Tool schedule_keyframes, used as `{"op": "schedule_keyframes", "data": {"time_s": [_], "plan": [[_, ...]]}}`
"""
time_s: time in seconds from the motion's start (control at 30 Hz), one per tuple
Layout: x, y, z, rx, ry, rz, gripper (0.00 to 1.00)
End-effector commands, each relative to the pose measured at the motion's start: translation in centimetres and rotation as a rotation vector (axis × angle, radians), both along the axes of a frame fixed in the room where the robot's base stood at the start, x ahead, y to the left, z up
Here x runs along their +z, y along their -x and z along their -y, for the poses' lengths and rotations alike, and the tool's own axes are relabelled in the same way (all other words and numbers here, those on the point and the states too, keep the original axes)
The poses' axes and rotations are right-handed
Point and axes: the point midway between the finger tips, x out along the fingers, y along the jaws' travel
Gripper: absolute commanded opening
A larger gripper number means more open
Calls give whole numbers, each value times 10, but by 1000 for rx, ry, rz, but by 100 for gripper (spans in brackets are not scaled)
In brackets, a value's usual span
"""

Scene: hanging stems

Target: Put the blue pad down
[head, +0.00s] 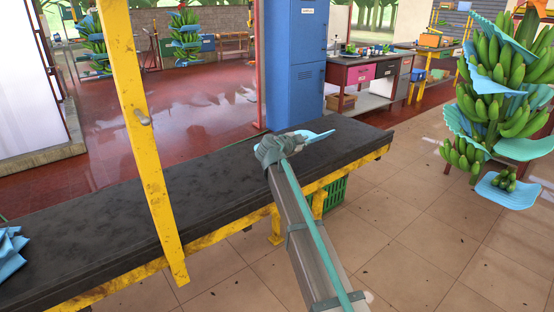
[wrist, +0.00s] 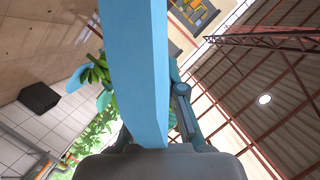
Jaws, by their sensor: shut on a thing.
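My gripper (head: 294,138) is at the end of my grey arm, in front of the right part of the black-topped bench (head: 150,215) in the head view. It is shut on the light blue pad (head: 318,136). Only a thin, curved part of the pad shows past my gripper there. In the wrist view the pad (wrist: 147,75) stands as a broad blue strip from the jaws to the top edge, and it hides much of that view. I cannot tell whether the pad touches the bench. More blue pads (head: 10,254) lie folded at the bench's left end.
A yellow post (head: 140,125) rises in front of the bench. A hanging banana stem (head: 495,100) with blue pads between its hands is at the right. A blue cabinet (head: 297,65) stands behind the bench. A green crate (head: 334,194) is under it. The bench's middle is bare.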

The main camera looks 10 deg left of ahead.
Motion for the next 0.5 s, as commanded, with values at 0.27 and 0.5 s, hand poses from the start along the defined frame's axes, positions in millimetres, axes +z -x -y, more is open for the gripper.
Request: {"op": "schedule_keyframes", "data": {"time_s": [0.27,0.5], "plan": [[-27,-57,-38,4,1,-2,0],[-66,-83,-56,4,2,-3,0]]}}
